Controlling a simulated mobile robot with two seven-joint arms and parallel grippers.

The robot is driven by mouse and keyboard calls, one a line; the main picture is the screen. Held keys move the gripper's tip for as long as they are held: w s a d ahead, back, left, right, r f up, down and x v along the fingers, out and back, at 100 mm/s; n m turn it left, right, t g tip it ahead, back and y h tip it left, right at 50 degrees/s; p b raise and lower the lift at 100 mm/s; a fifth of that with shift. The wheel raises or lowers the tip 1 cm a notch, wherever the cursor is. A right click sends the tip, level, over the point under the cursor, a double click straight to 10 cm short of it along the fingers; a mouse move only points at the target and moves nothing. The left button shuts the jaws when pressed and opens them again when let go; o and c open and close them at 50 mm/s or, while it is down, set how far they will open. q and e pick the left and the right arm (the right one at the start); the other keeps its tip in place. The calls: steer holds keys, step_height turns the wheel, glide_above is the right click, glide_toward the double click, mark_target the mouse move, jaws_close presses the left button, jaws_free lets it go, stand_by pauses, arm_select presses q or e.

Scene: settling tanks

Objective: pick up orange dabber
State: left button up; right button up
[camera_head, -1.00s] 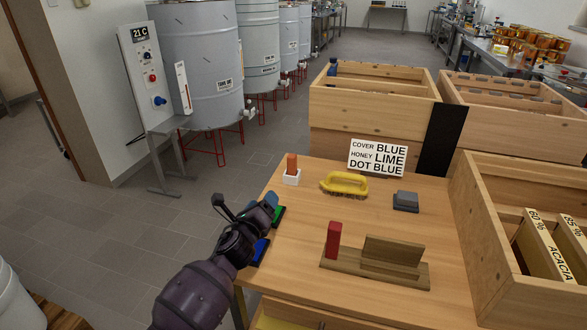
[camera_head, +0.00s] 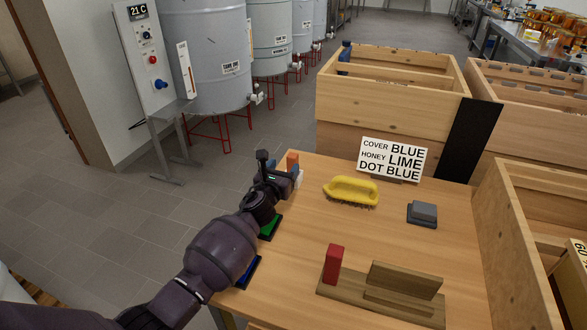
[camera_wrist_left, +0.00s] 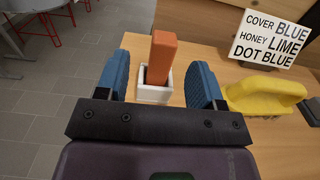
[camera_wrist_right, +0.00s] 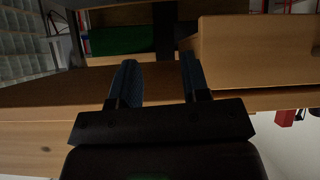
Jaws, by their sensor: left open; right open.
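The orange dabber (camera_head: 293,160) stands upright in a small white holder at the back left of the wooden table. In the left wrist view the orange dabber (camera_wrist_left: 160,58) shows between my open blue fingers, a little beyond their tips, with the white holder (camera_wrist_left: 154,94) around its foot. My left gripper (camera_head: 291,177) is open and empty just in front of it and partly hides the holder in the head view. My right gripper (camera_wrist_right: 160,80) is open and empty; it shows only in its own wrist view, near wooden surfaces.
A yellow-handled brush (camera_head: 351,191) lies right of the dabber. A sign (camera_head: 391,159) stands behind it. A grey block (camera_head: 422,213), a red block (camera_head: 333,264) and a wooden stand (camera_head: 380,300) are on the table. Green (camera_head: 270,227) and blue (camera_head: 249,272) pads lie along the left edge.

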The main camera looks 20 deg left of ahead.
arm_select(q)
steer(key=shift+w, duration=0.75)
steer(key=w, duration=0.2)
steer(key=w+b, duration=0.1)
steer(key=shift+w+d, duration=0.4)
steer(key=shift+w+r, duration=0.1)
steer(key=shift+w, duration=0.35)
steer(key=shift+r, duration=0.1)
steer(key=c, duration=1)
steer(key=shift+r, duration=0.25)
step_height(320, 180, up, 7)
steer(key=p, duration=0.3)
steer(key=shift+a, duration=0.1)
step_height(320, 180, up, 6)
steer(key=p, duration=0.3)
step_height(320, 180, up, 6)
steer(key=r+p, duration=0.1)
steer(key=p, duration=0.1)
glide_above(293, 155)
steer(key=shift+f, duration=0.25)
arm_select(e)
step_height(293, 155, up, 8)
steer(key=w+t, duration=0.1)
steer(key=w, duration=0.1)
